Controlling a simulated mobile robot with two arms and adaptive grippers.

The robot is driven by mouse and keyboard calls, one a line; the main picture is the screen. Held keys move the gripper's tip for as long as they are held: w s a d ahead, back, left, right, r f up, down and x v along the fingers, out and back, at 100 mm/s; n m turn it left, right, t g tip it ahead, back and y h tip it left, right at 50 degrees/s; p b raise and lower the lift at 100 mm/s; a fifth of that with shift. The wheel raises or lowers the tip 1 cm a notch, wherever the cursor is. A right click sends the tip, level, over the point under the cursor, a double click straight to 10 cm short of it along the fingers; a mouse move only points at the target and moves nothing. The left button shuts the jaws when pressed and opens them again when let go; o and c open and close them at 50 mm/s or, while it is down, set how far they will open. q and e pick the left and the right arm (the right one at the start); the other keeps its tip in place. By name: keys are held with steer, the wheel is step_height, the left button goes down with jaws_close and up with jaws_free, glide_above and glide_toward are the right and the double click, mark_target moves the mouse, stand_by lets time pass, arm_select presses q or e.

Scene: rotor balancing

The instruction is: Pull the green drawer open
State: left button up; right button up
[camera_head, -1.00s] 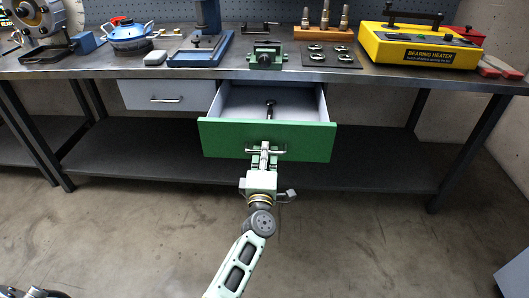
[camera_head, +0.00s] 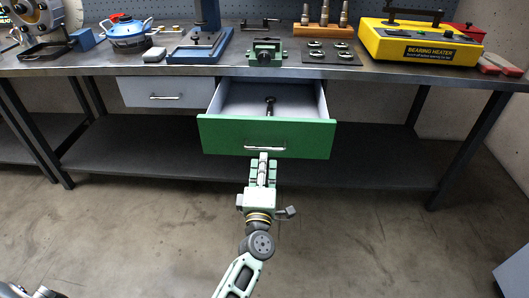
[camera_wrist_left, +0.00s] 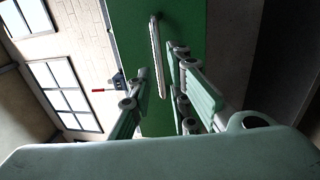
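The green drawer (camera_head: 222,139) stands pulled out from under the workbench, its grey inside showing from above. Its silver bar handle (camera_head: 265,149) is on the green front; it also shows in the left wrist view (camera_wrist_left: 156,55). My left gripper (camera_head: 263,161) is just in front of and slightly below the handle. In the left wrist view its fingers (camera_wrist_left: 159,78) are spread, with the handle beyond the gap between them. The gripper looks empty and off the handle. My right gripper is not in view.
A dark tool (camera_head: 270,103) lies in the drawer. A closed grey drawer (camera_head: 150,93) is to its left. A green vise (camera_head: 265,52) and a yellow bearing heater (camera_head: 420,50) stand on the bench (camera_head: 210,71). The floor in front is clear.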

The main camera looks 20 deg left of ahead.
arm_select(q)
steer(key=v, duration=0.6)
stand_by(0.3)
